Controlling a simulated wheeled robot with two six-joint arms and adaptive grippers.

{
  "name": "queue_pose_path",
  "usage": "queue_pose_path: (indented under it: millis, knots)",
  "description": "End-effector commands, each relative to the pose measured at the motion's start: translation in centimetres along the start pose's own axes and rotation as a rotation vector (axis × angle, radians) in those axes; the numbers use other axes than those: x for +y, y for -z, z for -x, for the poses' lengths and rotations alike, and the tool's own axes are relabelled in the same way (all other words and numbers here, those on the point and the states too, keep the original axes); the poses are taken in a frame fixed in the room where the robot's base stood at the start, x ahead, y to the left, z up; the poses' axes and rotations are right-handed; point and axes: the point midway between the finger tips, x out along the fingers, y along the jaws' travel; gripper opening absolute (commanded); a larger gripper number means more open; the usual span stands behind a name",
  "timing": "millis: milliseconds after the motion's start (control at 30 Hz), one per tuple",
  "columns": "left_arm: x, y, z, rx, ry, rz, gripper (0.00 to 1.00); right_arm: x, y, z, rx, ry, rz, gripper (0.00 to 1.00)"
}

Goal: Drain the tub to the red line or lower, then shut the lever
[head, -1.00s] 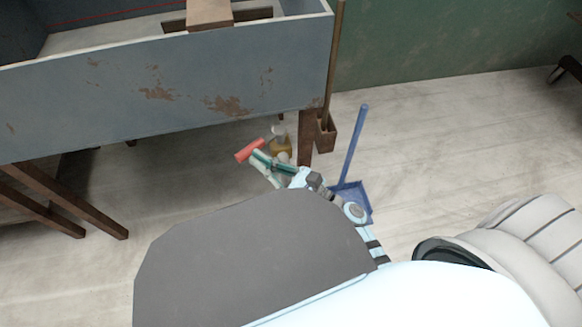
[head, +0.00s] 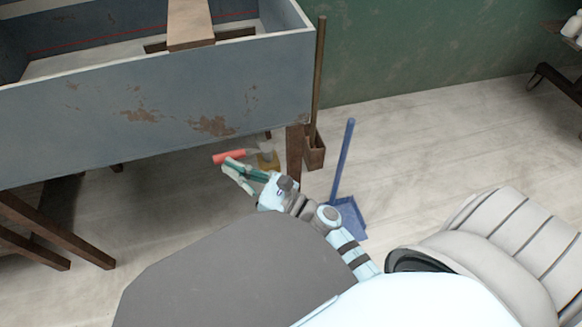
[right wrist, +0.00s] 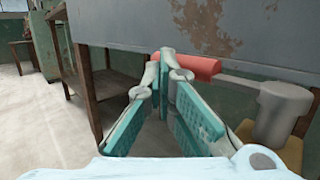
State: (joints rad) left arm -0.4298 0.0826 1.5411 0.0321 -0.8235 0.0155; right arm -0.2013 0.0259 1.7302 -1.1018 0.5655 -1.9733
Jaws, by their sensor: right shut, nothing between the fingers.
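The grey tub (head: 70,120) with rust patches stands on dark wooden legs. A red line (head: 110,38) runs along its inner wall above a pale surface; I cannot tell whether that surface is water or the bare bottom. The lever's red handle (head: 228,158) is low by the tub's right front leg. In the right wrist view the handle (right wrist: 192,66) joins a pale rod running toward a whitish fitting (right wrist: 280,112). My right gripper (head: 229,170) is shut and empty, its fingertips close beside the handle; contact is unclear. My left gripper is not in view.
A brown holder (head: 315,154) with a long wooden stick stands behind the tub's leg. A wooden board (head: 188,22) lies across the tub. A ribbed white object (head: 520,245) is at right.

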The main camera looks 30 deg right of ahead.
Motion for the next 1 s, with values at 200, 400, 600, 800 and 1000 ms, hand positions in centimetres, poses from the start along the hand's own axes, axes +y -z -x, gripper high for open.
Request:
queue_pose_path:
  millis: [200,400,600,800,1000]
  knots:
    - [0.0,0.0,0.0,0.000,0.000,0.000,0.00,0.0,0.0,0.0,-0.001,-0.001,0.000,0.00]
    - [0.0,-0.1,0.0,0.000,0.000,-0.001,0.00,0.0,0.0,0.5,0.000,-0.001,0.000,0.00]
    - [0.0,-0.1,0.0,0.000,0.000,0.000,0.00,0.1,0.1,4.8,0.005,-0.003,-0.001,0.00]
    - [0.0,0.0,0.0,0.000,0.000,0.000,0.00,0.1,0.1,10.1,0.004,-0.002,-0.001,0.00]
    - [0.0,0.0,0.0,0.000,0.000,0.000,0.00,0.0,0.0,12.0,0.000,-0.001,0.000,0.00]
